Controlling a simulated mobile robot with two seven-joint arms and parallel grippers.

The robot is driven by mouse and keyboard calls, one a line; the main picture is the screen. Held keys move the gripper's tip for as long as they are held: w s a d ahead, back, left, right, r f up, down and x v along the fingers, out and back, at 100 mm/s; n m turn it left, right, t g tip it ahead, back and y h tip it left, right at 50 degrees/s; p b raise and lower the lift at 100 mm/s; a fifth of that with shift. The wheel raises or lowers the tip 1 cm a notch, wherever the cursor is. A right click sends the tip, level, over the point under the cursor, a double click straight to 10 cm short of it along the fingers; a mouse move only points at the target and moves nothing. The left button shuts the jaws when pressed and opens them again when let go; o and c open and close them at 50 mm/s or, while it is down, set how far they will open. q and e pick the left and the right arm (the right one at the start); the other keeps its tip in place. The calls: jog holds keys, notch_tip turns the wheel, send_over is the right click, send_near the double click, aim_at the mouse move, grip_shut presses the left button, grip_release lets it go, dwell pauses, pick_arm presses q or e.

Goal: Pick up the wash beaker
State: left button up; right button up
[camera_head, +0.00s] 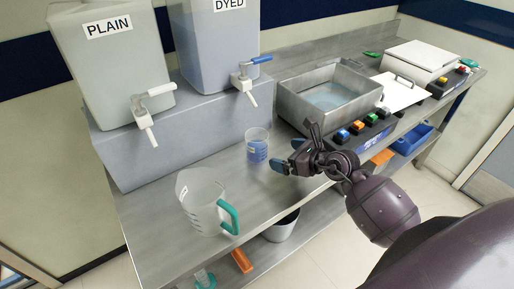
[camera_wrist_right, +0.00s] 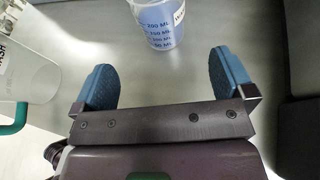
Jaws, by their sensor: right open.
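A small clear beaker (camera_head: 257,146) with blue markings and a bluish lower part stands upright on the steel bench. It also shows in the right wrist view (camera_wrist_right: 158,24), its label cut off by the top edge. A larger clear jug (camera_head: 204,208) with a teal handle stands nearer the front; in the wrist view this jug (camera_wrist_right: 28,72) carries a partly cut label whose letters seem to end in "SH". My right gripper (camera_head: 288,156) is open and empty, right of the small beaker. In the wrist view the beaker is beyond the gap between the blue fingertips (camera_wrist_right: 165,70), apart from them. My left gripper is not in view.
Tanks marked PLAIN (camera_head: 112,65) and DYED (camera_head: 215,45) stand on a grey block behind, their taps overhanging the bench. A steel basin (camera_head: 295,106) holds liquid behind my gripper. A row of coloured buttons (camera_head: 362,130) lies beside my wrist.

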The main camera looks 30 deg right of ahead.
aim_at(265, 149)
jog(key=x, duration=0.4)
jog(key=shift+w+a+f, duration=0.1)
jog(key=shift+w+f, duration=0.05)
jog(key=shift+w, duration=0.1)
jog(key=shift+w+a+f, duration=0.25)
jog(key=shift+w, duration=0.35)
jog(key=shift+x, duration=2.3)
jog(key=shift+d+f, duration=0.1)
jog(key=shift+c, duration=0.2)
jog(key=c, duration=1)
jog(key=shift+s, duration=0.1)
